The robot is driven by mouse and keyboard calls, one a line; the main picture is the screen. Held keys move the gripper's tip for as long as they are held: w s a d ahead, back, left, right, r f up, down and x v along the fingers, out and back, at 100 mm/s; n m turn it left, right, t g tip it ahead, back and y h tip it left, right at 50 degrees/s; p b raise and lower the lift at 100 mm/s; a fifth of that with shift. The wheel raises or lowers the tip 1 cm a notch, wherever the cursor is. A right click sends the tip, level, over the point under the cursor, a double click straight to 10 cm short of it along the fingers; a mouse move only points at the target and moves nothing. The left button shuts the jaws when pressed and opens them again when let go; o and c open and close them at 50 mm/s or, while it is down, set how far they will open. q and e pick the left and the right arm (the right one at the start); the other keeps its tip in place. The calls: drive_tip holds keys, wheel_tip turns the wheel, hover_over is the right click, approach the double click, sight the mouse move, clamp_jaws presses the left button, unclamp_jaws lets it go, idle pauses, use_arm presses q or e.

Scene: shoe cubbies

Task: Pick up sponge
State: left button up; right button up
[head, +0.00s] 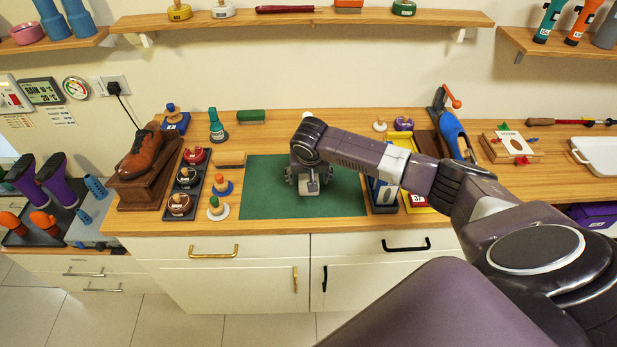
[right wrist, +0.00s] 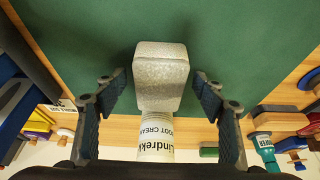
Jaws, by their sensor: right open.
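A pale grey speckled block (right wrist: 160,72), which looks like the sponge, is in the middle of the right wrist view, over the green mat (head: 262,190). My right gripper (right wrist: 160,95) is open, with one finger on each side of the block and a gap to both. In the head view my right gripper (head: 306,180) is low over the mat, and it and the arm largely hide the block. A white boot cream bottle (right wrist: 157,130) shows just past the block, partly covered by it; I cannot tell whether they touch. My left gripper is not in view.
Left of the mat stand a dark tray of round polish tins (head: 180,204), knobbed daubers (head: 218,208) and a brown shoe on a stand (head: 141,153). A green brush (head: 251,116) lies behind. A shelf (head: 230,20) hangs above.

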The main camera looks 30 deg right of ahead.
sight(308, 177)
drive_tip(key=shift+f, duration=0.2)
drive_tip(key=c, duration=0.8)
drive_tip(key=shift+r, duration=0.15)
drive_tip(key=shift+w+r+b, duration=0.1)
drive_tip(key=shift+r+b, duration=0.35)
drive_tip(key=shift+r, duration=0.15)
drive_tip(key=shift+b+v, duration=0.45)
drive_tip(key=shift+v, duration=0.6)
drive_tip(key=s+a+b, duration=0.1)
drive_tip(key=s+a, duration=0.2)
drive_tip(key=s, duration=0.2)
drive_tip(key=s+a+b, duration=0.1)
drive_tip(key=s+a, duration=0.2)
drive_tip(key=s, duration=0.2)
drive_tip(key=s+a+b, duration=0.1)
drive_tip(key=s+a, duration=0.2)
drive_tip(key=s, duration=0.1)
drive_tip(key=shift+s+r+b, duration=0.1)
drive_tip(key=shift+s+b, duration=0.2)
drive_tip(key=shift+s, duration=0.1)
drive_tip(key=shift+o, duration=0.2)
drive_tip(key=c, duration=0.4)
